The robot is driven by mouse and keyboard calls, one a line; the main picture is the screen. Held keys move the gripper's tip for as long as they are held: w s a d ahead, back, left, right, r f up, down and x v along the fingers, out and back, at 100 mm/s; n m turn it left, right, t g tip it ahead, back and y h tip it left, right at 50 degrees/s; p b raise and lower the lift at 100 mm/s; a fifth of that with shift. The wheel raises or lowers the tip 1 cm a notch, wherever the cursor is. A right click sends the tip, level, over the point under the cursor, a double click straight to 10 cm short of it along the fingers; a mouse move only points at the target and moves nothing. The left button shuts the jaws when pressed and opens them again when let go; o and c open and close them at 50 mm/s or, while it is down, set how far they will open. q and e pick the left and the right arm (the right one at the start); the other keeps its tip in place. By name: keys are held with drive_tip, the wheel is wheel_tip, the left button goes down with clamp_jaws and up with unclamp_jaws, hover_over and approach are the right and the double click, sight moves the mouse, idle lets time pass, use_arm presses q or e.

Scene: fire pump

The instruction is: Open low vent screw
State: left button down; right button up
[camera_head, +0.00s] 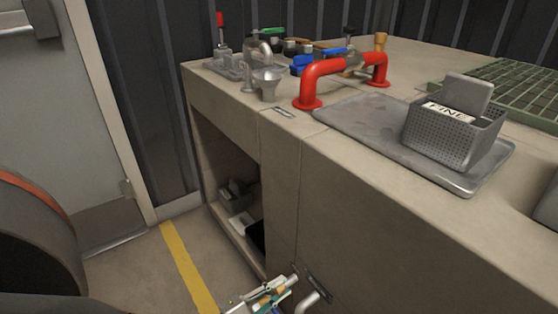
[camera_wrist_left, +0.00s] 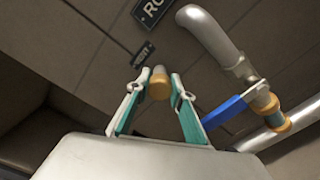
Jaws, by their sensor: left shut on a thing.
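The low vent screw shows in the left wrist view as a short brass-coloured cylinder (camera_wrist_left: 159,84), seen end-on. My left gripper (camera_wrist_left: 158,88) has its two green-and-white fingers on either side of the screw and is shut on it. In the head view my left gripper (camera_head: 272,290) is at the bottom, low beside the front face of the bench; the screw cannot be made out there. My right gripper is in neither view.
A bent grey pipe (camera_wrist_left: 212,35) with a blue valve lever (camera_wrist_left: 224,111) runs close beside the fingers. Above, the concrete bench (camera_head: 345,180) carries a red pipe (camera_head: 322,72), a tray (camera_head: 355,127) and a mesh basket (camera_head: 452,140). An open recess (camera_head: 228,180) lies left.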

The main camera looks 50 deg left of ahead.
use_arm(q)
drive_tip(key=n, duration=0.4)
drive_tip(key=shift+n, duration=0.7)
drive_tip(key=c, duration=1.8)
unclamp_jaws()
drive_tip(key=shift+o, duration=0.2)
drive_tip(key=s+a, duration=0.1)
drive_tip(key=s, duration=1.1)
drive_tip(key=shift+r, duration=0.1)
